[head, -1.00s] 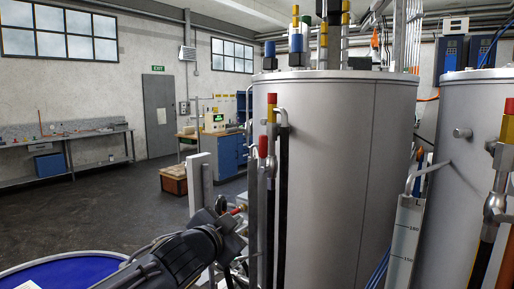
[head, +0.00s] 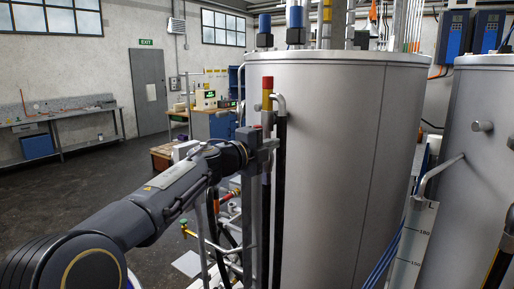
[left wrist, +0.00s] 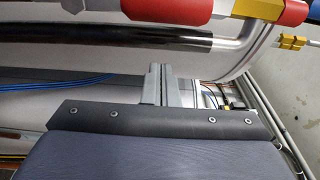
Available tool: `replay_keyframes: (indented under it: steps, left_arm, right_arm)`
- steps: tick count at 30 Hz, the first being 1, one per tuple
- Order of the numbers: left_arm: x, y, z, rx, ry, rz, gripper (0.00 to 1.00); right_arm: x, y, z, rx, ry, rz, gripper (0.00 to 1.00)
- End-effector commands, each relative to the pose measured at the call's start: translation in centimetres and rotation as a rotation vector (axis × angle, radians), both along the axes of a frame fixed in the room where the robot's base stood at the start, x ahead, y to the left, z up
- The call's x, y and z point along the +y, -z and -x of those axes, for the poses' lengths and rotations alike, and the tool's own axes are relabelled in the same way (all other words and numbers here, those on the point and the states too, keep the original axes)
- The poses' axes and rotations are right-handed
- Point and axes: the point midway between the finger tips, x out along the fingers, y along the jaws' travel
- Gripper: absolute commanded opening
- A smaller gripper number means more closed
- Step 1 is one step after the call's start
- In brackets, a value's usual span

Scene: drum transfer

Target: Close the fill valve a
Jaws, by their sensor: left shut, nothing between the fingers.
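I cannot read any label that marks fill valve a. A red and yellow pipe fitting (head: 267,92) stands upright at the left side of the big grey tank (head: 335,150), with a black hose (head: 279,200) beside it. A second red-topped fitting seen there earlier is now mostly hidden by my left gripper (head: 264,142). That gripper is shut and empty, just in front of the pipes. In the left wrist view its fingers (left wrist: 160,84) are together, below a black pipe (left wrist: 130,40). Red (left wrist: 180,10) and yellow (left wrist: 258,8) parts lie above. My right gripper is not seen.
A level gauge (head: 412,245) stands between the tank and a second tank (head: 480,190). A blue cabinet (head: 222,126) is behind. The floor (head: 60,200) at left is open.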

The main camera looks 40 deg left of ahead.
Motion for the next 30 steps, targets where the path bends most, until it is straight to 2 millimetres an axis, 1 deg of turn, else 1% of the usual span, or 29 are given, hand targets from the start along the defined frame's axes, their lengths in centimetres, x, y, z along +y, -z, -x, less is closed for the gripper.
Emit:
replay_keyframes:
  steps: [1, 3, 4, 6, 12, 26, 30]
  left_arm:
    - [-0.1, 0.0, -1.2, 0.002, 0.002, 0.001, 0.00]
    - [-0.2, 0.0, -2.6, 0.001, 0.003, 0.001, 0.00]
    - [0.8, -0.1, -2.0, -0.001, -0.005, 0.000, 0.00]
    - [1.9, 0.0, -1.5, 0.000, -0.006, 0.000, 0.00]
    - [3.6, 0.0, -1.0, -0.001, -0.003, 0.001, 0.00]
    - [3.8, -0.1, -0.7, -0.002, -0.001, 0.004, 0.00]
    - [4.0, -0.3, 0.1, -0.004, -0.003, 0.025, 0.00]
  right_arm:
    - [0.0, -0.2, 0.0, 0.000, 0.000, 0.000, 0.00]
    - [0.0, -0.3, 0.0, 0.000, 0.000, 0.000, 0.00]
    - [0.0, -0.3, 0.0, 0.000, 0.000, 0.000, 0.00]
    - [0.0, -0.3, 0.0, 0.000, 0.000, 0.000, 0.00]
    - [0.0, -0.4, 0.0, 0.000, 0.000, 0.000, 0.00]
    - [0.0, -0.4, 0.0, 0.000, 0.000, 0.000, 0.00]
    - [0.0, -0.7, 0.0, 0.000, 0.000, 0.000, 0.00]
